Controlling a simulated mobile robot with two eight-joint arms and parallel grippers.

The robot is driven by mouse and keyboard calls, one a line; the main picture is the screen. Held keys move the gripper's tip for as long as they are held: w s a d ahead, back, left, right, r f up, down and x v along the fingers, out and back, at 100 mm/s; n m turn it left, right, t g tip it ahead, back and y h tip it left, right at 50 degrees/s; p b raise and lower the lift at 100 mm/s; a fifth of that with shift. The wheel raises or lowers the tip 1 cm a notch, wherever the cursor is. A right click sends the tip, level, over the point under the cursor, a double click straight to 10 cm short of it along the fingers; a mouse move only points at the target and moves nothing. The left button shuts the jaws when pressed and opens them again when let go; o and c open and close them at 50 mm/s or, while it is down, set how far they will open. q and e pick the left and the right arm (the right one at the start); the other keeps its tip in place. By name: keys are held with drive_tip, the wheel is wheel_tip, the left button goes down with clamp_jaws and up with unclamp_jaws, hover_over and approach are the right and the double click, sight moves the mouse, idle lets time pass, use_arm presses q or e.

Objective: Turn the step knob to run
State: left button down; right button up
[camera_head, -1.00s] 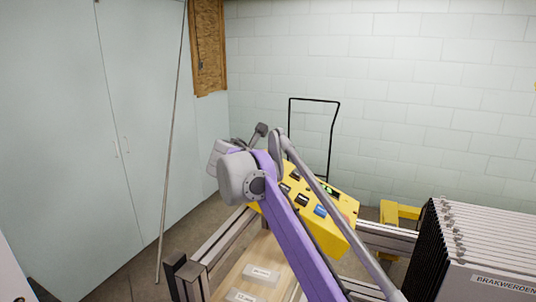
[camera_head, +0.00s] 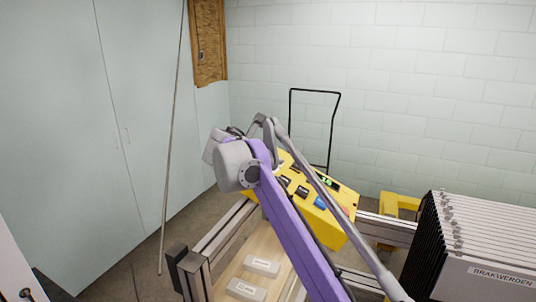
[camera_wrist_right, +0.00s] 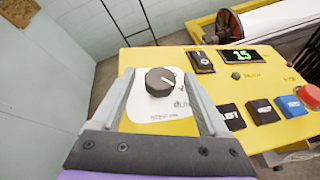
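The step knob (camera_wrist_right: 160,82) is dark and faceted, on a white label plate (camera_wrist_right: 150,118) on the yellow control panel (camera_wrist_right: 133,58). A pale mark on its top faces up and right. My right gripper (camera_wrist_right: 158,76) is open, with one finger on each side of the knob. I cannot tell whether either finger touches it. In the head view my purple right arm (camera_head: 290,235) crosses in front of the yellow panel (camera_head: 338,228) and hides the knob and the fingers. My left gripper is not in view.
Beside the knob are blue and black buttons (camera_wrist_right: 263,110), a red button (camera_wrist_right: 307,95), a rocker switch (camera_wrist_right: 201,62) and a green display (camera_wrist_right: 240,57). A rack of white plates (camera_head: 490,240) stands at right.

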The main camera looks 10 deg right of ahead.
drive_tip(key=shift+s, duration=0.1)
drive_tip(key=v, duration=1)
drive_tip(key=shift+s+a+r, duration=0.2)
drive_tip(key=shift+s, duration=0.05)
